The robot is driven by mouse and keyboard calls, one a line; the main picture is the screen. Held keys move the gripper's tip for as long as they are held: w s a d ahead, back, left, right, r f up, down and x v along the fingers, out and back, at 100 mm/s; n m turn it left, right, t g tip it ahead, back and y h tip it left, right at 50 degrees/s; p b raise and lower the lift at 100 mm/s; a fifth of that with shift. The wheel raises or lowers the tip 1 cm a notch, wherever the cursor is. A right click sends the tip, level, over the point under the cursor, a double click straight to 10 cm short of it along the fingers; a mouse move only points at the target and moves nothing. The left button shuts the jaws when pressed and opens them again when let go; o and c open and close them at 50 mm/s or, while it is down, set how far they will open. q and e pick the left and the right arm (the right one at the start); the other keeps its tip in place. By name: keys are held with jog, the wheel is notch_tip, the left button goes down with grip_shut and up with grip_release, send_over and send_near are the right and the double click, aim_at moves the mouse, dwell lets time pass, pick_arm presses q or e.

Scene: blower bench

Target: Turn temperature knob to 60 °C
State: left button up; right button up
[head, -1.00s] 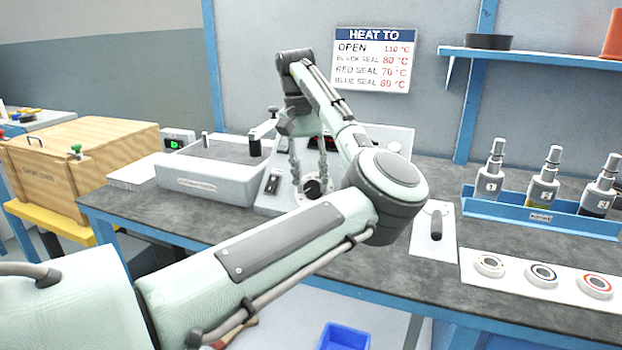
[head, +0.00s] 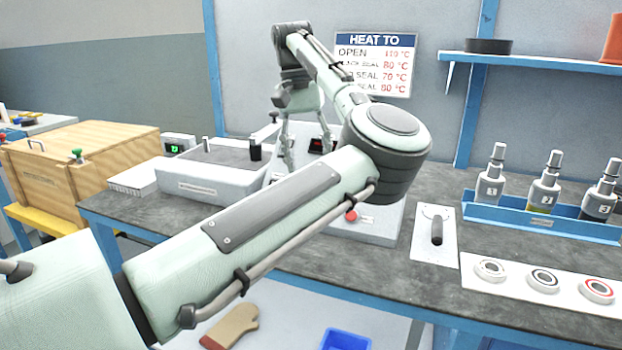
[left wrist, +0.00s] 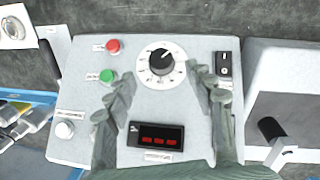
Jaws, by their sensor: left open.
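The temperature knob (left wrist: 161,62) is black on a round white dial, on the sloped grey control panel (left wrist: 80,130). Its white pointer line leans to the upper right; the scale figures are too small to read. A dark display (left wrist: 155,137) with red digits, not legible, sits on the same panel. My left gripper (left wrist: 163,82) is open and empty, its fingers on either side of the knob in the left wrist view. In the head view the gripper (head: 305,160) hangs over the panel, and my forearm hides the knob. My right gripper is not in view.
Red (left wrist: 114,46) and green (left wrist: 107,76) buttons and a black rocker switch (left wrist: 224,68) flank the dial. A grey tray-like unit (head: 205,180) stands left of the panel. A "HEAT TO" sign (head: 375,62) hangs behind. Bottles in a blue rack (head: 540,220) stand right.

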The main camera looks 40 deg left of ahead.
pick_arm(q)
notch_tip(320, 180, up, 6)
jog(key=shift+a, duration=0.4)
jog(key=shift+s, duration=0.15)
